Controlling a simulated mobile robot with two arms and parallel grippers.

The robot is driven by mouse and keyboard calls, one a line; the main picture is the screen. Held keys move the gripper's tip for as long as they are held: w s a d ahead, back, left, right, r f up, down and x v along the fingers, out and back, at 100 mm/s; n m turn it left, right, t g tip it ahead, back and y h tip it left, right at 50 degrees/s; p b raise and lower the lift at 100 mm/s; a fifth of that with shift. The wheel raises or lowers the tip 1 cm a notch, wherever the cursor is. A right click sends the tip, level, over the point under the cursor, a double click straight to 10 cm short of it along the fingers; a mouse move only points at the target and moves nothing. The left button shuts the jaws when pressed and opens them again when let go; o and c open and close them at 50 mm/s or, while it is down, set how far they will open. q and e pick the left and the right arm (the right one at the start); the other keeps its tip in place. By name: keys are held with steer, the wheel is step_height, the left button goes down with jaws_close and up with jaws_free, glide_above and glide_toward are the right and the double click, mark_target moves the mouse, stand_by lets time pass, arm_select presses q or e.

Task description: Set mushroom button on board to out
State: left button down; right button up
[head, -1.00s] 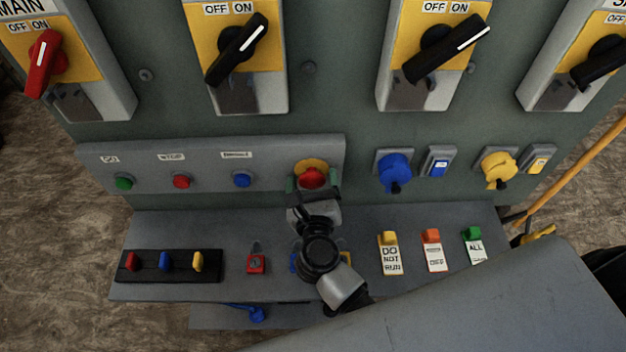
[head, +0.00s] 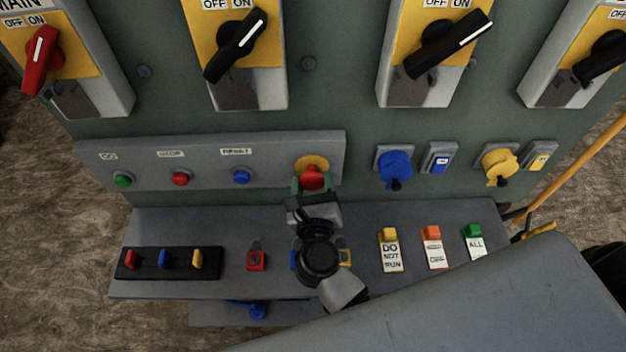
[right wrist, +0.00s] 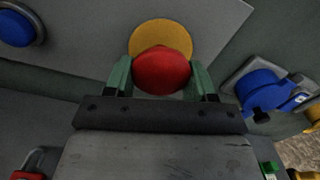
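The red mushroom button (head: 312,177) sits on a yellow round plate (head: 311,162) at the right end of the grey button board (head: 209,156). My right gripper (head: 312,183) reaches up to it from below. In the right wrist view the green-tipped fingers of the gripper (right wrist: 161,78) stand on both sides of the red button (right wrist: 161,71) and appear to touch its rim, so it is shut on it. The yellow plate (right wrist: 161,38) shows behind the button. The button's stem is hidden. My left gripper is not in view.
Green (head: 123,180), red (head: 181,178) and blue (head: 242,177) buttons are left on the same board. Below, a shelf (head: 225,225) holds padlocks and tags, including a red padlock (head: 256,261).

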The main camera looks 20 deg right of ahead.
steer(key=o, duration=0.5)
steer(key=shift+s, duration=0.2)
steer(key=shift+c, duration=0.2)
steer(key=shift+s+a+f, duration=0.1)
steer(key=b+v, duration=0.3)
steer(key=v, duration=0.7)
steer(key=shift+s, duration=0.25)
